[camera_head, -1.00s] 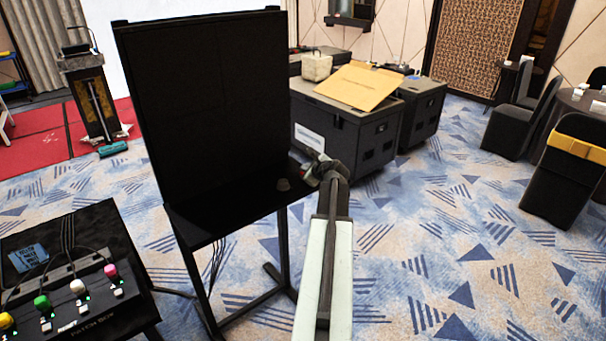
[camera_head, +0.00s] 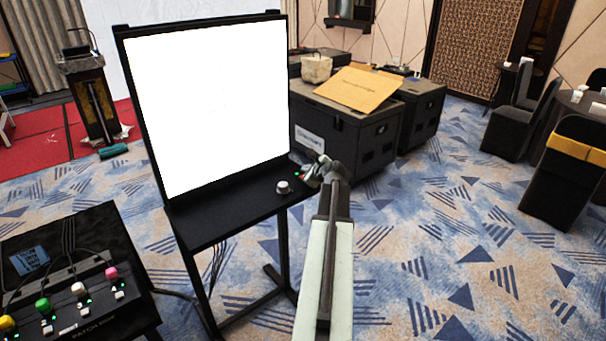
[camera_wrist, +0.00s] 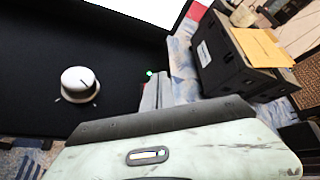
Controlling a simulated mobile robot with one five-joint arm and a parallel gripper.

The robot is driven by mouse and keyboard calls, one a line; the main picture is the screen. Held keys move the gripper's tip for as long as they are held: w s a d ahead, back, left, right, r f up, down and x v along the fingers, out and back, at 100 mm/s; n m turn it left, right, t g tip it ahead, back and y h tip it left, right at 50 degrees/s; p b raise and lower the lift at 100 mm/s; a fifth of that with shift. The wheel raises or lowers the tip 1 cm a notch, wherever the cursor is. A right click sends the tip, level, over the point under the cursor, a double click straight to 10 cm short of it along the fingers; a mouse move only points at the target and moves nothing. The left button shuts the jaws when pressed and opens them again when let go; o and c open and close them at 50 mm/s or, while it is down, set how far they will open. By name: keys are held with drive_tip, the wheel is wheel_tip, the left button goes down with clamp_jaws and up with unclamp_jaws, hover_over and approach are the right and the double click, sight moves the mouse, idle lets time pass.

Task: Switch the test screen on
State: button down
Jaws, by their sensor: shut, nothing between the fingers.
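The test screen (camera_head: 210,105) stands on a black frame and glows plain white. On the black shelf (camera_head: 225,215) below it is a round pale knob (camera_head: 283,187). A small green light (camera_wrist: 149,72) glows near the shelf's right end. My gripper (camera_head: 312,172) is shut and empty at that end, close to the light. In the wrist view my fingers (camera_wrist: 152,95) point at the light; I cannot tell if they touch anything.
A patch box (camera_head: 75,320) with coloured plugs and cables stands at lower left. Black cases (camera_head: 345,135) with a cardboard sheet (camera_head: 357,88) stand behind my gripper. Chairs (camera_head: 565,165) and a table are at the right. Open patterned carpet (camera_head: 440,255) lies between.

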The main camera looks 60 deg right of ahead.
drive_tip(key=shift+r, duration=0.15)
drive_tip(key=r+p, duration=0.1)
drive_tip(key=s+r+p, duration=0.1)
drive_tip(key=r+p, duration=0.3)
drive_tip(key=shift+s+a, duration=0.25)
drive_tip(key=shift+f, duration=0.15)
idle(0.5)
